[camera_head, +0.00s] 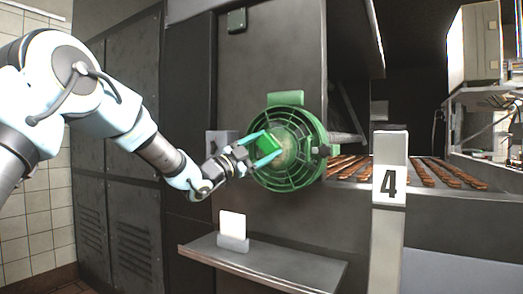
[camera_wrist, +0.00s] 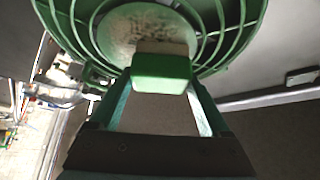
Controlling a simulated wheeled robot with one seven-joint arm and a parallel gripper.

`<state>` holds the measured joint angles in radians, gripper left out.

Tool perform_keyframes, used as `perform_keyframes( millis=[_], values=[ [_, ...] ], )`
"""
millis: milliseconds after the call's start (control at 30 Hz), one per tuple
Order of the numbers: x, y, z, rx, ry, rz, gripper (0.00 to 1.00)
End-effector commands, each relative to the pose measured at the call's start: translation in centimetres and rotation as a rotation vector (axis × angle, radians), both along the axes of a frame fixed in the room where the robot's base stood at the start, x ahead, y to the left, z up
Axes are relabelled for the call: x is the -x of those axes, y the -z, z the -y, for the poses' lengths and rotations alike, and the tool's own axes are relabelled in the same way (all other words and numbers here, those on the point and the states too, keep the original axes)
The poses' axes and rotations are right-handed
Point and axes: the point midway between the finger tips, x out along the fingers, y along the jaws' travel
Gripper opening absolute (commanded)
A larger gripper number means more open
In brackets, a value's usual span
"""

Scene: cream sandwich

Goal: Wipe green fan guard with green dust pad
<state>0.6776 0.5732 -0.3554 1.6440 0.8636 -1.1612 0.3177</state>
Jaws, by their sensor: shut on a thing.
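The round green fan guard (camera_head: 314,173) is fixed to the dark machine wall in the head view. In the wrist view its green rings (camera_wrist: 222,40) fill the top, around a pale hub (camera_wrist: 130,27) with brown dust on it. My gripper (camera_head: 262,150) is shut on the green dust pad (camera_head: 265,147), in front of the guard's centre left. In the wrist view the green pad (camera_wrist: 161,70) sits between my fingertips, with its pale far face at the lower part of the dusty hub. Pad and hub look touching or very close; I cannot tell which.
A metal shelf (camera_head: 300,268) juts out below the guard, with a white card in a grey holder (camera_head: 233,242) on it.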

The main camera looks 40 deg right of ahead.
Motion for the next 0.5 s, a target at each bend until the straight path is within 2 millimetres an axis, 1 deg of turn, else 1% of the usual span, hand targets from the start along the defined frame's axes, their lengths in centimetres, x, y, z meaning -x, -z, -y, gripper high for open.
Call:
perform_keyframes(
  millis=[300, 500],
  values=[
    [2.4, 0.2, 0.9, 0.001, 0.003, 0.0, 0.36],
    [3.0, 0.1, 1.1, 0.0, 0.002, -0.002, 0.37]
  ],
)
